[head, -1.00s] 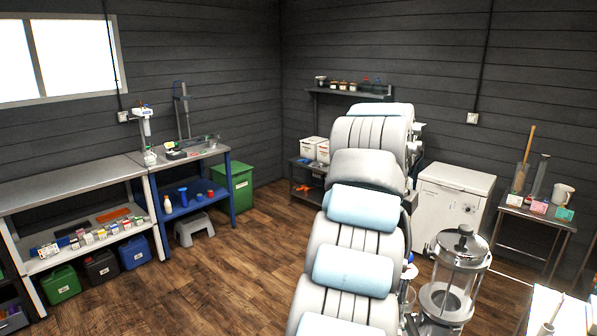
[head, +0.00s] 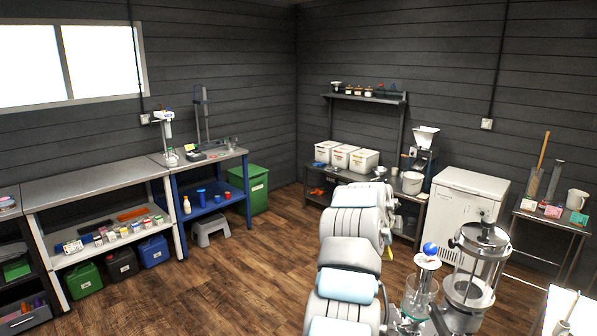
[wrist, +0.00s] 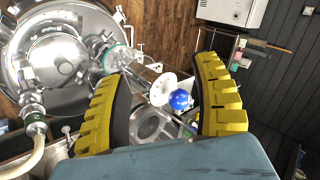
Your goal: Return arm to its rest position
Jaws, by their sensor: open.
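In the wrist view my gripper (wrist: 160,105) has its two yellow-and-black fingers spread wide apart. No object is held between them. Behind the gap, farther off, are a blue ball (wrist: 180,100) and a white disc (wrist: 163,89). In the head view my white and pale-blue arm (head: 345,285) rises from the bottom centre and bends over at its top. The gripper itself cannot be made out in the head view. The blue ball (head: 430,248) sits above a glass vessel (head: 420,295) just right of my arm.
A glass cylinder with metal fittings (head: 478,265) stands close right of my arm. A white chest cabinet (head: 465,215) and a shelf table with white boxes (head: 342,157) are behind. A steel vessel (wrist: 60,60) fills the wrist view's upper left. Wooden floor (head: 235,270) is open on the left.

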